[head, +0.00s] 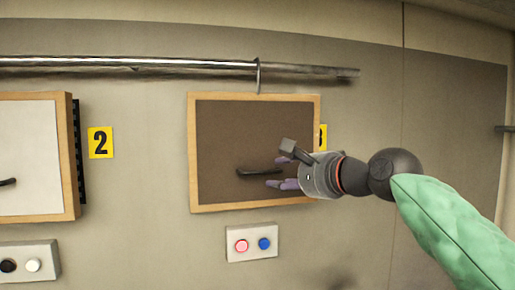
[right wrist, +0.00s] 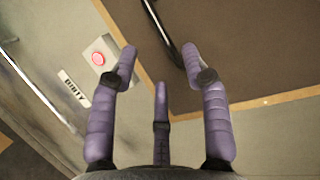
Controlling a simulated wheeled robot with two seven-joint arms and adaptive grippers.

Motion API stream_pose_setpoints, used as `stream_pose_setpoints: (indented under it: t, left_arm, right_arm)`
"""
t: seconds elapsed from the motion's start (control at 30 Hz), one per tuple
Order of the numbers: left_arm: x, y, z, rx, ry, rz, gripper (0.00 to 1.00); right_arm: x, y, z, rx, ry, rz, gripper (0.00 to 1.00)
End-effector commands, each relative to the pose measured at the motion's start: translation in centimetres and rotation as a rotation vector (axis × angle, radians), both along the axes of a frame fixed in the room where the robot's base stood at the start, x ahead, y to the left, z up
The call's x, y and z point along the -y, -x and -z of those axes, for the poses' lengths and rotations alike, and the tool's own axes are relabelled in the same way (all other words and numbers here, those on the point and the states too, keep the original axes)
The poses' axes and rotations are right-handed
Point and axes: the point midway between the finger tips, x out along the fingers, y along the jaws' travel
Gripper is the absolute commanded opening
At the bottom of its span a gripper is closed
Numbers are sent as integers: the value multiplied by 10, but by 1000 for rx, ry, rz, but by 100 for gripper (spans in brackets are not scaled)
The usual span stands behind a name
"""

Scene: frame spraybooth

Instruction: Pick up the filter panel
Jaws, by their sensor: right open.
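A wood-framed panel with a dark brown face (head: 225,130), likely the filter panel, hangs from a hook (head: 259,76) on the metal rail. It has a black bar handle (head: 255,172) on its face. My right gripper (head: 281,168) is open and empty in front of the panel's right half, with its fingers near the right end of the handle. In the right wrist view, the handle (right wrist: 161,28) shows beyond and between the spread purple fingers (right wrist: 158,55); I cannot tell the gap. The brown face (right wrist: 235,45) fills the upper right there. My left gripper is not in view.
A second framed panel (head: 35,150) with a white face stands at the left beside a yellow "2" sign (head: 100,142). A button box (head: 251,243) is below the brown panel, another (head: 30,262) at lower left. The rail (head: 150,64) runs above.

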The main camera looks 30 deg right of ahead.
Motion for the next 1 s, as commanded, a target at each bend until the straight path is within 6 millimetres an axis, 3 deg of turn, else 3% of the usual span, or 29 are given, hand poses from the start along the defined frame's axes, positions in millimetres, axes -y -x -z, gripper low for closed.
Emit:
stream_pose_setpoints:
  t: [0.27,0.6,0.87,1.0]
  left_arm:
    - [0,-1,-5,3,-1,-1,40]
    - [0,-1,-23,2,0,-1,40]
    - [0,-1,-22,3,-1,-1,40]
    - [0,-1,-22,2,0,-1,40]
  right_arm:
    - [-1,-17,3,-4,-1,-1,47]
    - [-3,-59,6,-4,0,-1,47]
    - [-3,-63,8,-2,0,-1,47]
    - [-3,-63,8,-2,0,-1,8]
